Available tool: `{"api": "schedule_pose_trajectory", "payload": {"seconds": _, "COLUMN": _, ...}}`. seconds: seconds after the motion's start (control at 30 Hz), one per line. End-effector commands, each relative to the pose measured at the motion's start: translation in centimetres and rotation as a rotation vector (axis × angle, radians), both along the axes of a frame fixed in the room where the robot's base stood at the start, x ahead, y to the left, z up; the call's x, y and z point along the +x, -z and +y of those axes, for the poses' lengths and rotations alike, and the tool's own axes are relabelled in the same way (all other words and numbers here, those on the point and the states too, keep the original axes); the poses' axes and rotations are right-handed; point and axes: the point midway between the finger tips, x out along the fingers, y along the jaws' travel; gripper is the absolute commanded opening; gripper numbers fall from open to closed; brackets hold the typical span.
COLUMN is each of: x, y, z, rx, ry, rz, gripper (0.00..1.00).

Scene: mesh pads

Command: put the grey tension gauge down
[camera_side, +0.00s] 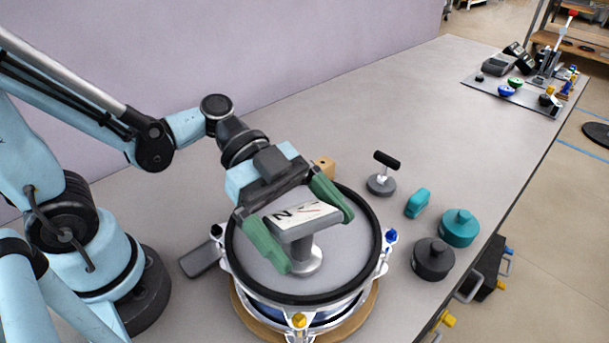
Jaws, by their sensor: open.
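The grey tension gauge (310,262) stands upright on the round grey mesh (262,270) inside a black-rimmed ring frame. It has a round grey foot, a short stem and a grey head with a white face (302,216) marked "N". My gripper (320,240) is open, with one green finger on each side of the gauge's head. The fingers appear apart from the head, though the exact gaps cannot be told. The foot seems to rest on the mesh.
Right of the frame are a black-handled tool (382,180), a teal block (417,203), a teal knobbed weight (459,228) and a dark knobbed weight (433,259). A grey flat object (200,260) lies left. The table's far middle is clear.

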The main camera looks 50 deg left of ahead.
Motion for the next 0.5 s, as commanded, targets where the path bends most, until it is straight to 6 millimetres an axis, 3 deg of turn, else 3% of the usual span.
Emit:
{"api": "schedule_pose_trajectory", "payload": {"seconds": 0.07, "x": -0.1, "y": -0.6, "z": -0.1, "rx": -0.002, "ry": 0.002, "rz": -0.006, "gripper": 1.00}}
{"api": "schedule_pose_trajectory", "payload": {"seconds": 0.5, "x": 0.2, "y": -3.4, "z": 7.0, "rx": -0.005, "ry": -0.008, "rz": 0.001, "gripper": 1.00}}
